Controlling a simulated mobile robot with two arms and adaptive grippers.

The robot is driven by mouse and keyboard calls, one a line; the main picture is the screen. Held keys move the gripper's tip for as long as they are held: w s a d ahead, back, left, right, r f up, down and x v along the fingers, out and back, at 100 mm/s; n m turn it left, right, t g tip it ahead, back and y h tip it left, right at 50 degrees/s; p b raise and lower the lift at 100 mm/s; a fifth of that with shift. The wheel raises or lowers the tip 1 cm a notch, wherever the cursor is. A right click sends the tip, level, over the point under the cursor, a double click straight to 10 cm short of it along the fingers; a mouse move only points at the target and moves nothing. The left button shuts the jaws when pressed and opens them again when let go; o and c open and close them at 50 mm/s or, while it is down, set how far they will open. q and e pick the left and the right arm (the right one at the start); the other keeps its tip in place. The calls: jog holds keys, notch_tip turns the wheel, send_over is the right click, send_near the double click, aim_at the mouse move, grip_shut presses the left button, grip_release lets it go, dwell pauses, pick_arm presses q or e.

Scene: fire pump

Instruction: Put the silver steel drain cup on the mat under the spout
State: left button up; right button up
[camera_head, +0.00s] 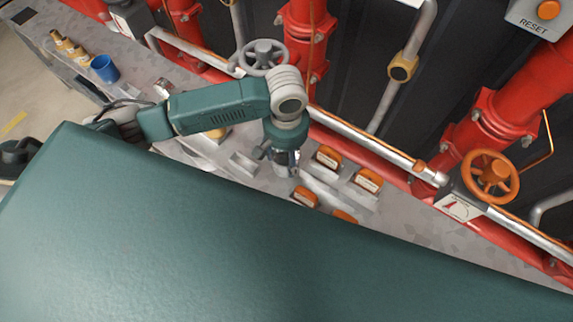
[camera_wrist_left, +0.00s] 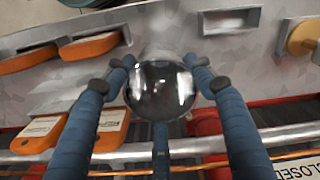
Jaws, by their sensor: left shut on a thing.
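The silver steel drain cup (camera_wrist_left: 160,92) shows in the left wrist view as a shiny round shape with a dark, reflective middle. The blue-grey fingers of my left gripper (camera_wrist_left: 160,82) are shut around it. In the head view my left gripper (camera_head: 283,156) points down over the grey work surface, beside the orange-topped blocks. The cup is mostly hidden by the gripper there. I cannot tell for certain whether it touches the surface. I cannot make out the mat or the spout clearly. My right gripper is not in view.
Orange-topped blocks (camera_head: 327,158) sit right of the gripper in grey holders. A blue cup (camera_head: 104,68) and brass fittings (camera_head: 68,46) stand at the far left. Red pipes, a grey handwheel (camera_head: 263,57) and an orange handwheel (camera_head: 490,177) line the back.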

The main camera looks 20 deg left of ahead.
pick_arm(q)
jog(key=shift+f, duration=2.9)
jog(key=o, duration=1.2)
jog(key=shift+f, duration=0.1)
